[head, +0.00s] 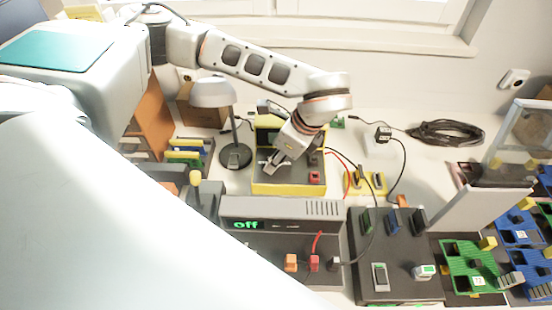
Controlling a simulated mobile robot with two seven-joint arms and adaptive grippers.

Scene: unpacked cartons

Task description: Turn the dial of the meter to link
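A yellow-framed box with a dark face, which looks like the meter (290,188), stands upright behind the middle of the bench. A red socket shows low on its right side. My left gripper (268,168) is in front of its face, reached over from above and pointing down to the left. The gripper and wrist cover much of the face, so the dial and its setting are hidden. I cannot tell whether the fingers touch the dial or how far apart they are. My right gripper is not in view.
A grey unit (290,210) in front of the meter shows green "off". A lamp (235,155) stands close left of the meter. A dark box (390,270) and trays with green and blue boards (468,262) fill the right. Cables run right of the meter.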

